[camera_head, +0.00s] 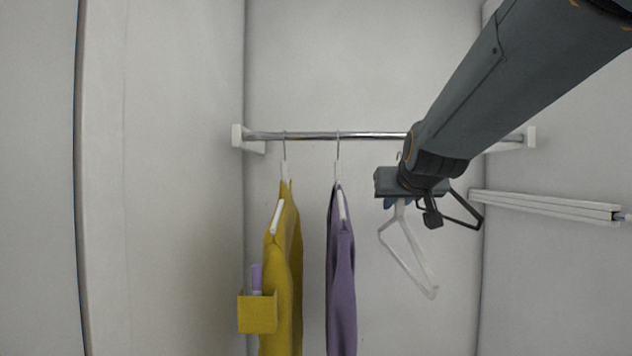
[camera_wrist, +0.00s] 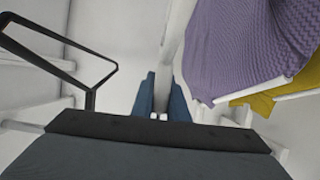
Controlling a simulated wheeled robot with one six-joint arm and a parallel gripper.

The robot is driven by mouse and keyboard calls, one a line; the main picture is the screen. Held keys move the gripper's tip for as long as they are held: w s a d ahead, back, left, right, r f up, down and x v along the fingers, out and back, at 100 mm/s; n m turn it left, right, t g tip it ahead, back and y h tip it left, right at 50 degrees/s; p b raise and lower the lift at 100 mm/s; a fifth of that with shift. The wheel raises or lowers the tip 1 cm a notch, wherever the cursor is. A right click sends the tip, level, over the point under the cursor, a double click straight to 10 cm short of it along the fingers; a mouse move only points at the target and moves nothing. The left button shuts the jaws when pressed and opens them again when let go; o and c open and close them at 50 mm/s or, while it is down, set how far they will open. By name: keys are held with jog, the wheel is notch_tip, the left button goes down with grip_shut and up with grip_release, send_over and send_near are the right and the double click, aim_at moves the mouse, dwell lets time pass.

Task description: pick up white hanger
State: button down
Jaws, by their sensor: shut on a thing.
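The white hanger (camera_head: 400,213) is bare and tilted, below the rail at the right in the head view. My gripper (camera_head: 398,203) is shut on its upper part, near the neck. The hook's tip shows just above my gripper, close to the rail; I cannot tell whether it still rests on it. In the wrist view the white hanger (camera_wrist: 177,32) runs up from between the blue fingers of my gripper (camera_wrist: 162,104). Part of the hanger is hidden by my gripper.
A metal rail (camera_head: 300,136) spans the closet. A yellow garment (camera_head: 285,270) with a pocket and a purple garment (camera_head: 341,280) hang left of my gripper. A white bar (camera_head: 545,206) is on the right wall.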

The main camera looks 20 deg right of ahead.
aim_at(401, 204)
jog(key=p+v, duration=0.2)
jog(key=shift+s+a+f, duration=0.1)
jog(key=shift+s+f, duration=0.05)
jog(key=shift+s, duration=0.25)
jog(key=p, duration=0.1)
jog(key=s+p, duration=0.1)
jog(key=p, duration=0.1)
jog(key=shift+s+a+f, duration=0.25)
jog(key=shift+s, duration=0.05)
jog(key=shift+f, duration=0.1)
